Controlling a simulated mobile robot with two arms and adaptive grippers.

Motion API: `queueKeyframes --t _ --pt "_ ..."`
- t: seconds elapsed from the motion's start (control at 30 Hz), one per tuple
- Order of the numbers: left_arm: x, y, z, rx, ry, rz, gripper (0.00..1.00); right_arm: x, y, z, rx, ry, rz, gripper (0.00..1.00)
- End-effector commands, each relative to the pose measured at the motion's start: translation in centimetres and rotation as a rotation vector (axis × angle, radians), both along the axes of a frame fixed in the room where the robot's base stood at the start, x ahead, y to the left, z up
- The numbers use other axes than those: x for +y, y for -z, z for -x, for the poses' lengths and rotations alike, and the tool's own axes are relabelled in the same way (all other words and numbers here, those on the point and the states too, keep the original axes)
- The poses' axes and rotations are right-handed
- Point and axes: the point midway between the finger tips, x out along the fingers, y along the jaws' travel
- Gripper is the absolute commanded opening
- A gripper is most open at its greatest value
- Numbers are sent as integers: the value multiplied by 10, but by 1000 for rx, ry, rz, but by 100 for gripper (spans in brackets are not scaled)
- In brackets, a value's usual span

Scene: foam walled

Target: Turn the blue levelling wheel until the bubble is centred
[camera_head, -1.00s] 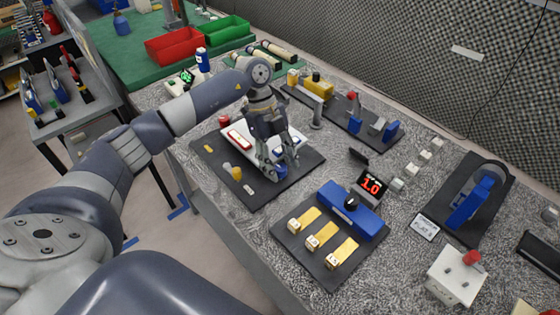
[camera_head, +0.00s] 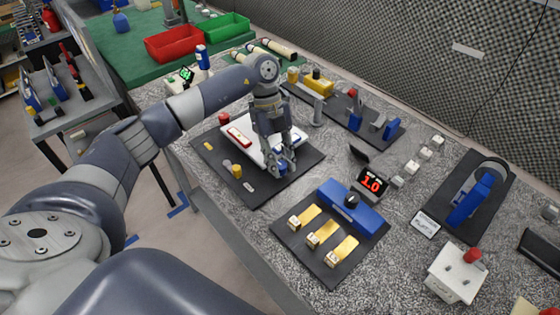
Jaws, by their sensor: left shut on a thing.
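The blue levelling wheel (camera_head: 282,168) stands at the right front part of the white levelling plate (camera_head: 256,150), on a dark board (camera_head: 222,166). My left gripper (camera_head: 281,166) reaches down over the wheel and is shut on it, hiding most of it. A red-framed vial (camera_head: 239,137) with a pale window lies on the plate to the left of the gripper. It is too small to tell where its bubble sits. A yellow knob (camera_head: 237,171) and a red knob (camera_head: 224,118) stand on the same board. My right gripper is not in view.
A board with a yellow box (camera_head: 318,86) and blue clamps lies behind. Red (camera_head: 173,44) and green (camera_head: 227,27) bins stand at the back left.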

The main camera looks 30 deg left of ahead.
Motion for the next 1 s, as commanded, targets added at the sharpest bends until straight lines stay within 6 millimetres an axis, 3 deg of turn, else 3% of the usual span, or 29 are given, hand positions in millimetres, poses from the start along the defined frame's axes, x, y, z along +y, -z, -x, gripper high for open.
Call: queueKeyframes --t 0.43,0.47,0.53,1.0 --pt "0 0 0 -1 70 1 3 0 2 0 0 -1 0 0" --pt "0 0 0 -1 70 1 34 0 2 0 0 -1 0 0" --pt "0 0 0 -1 70 1 47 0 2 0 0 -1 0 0" --pt "1 0 0 0 66 -1 47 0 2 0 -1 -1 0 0"
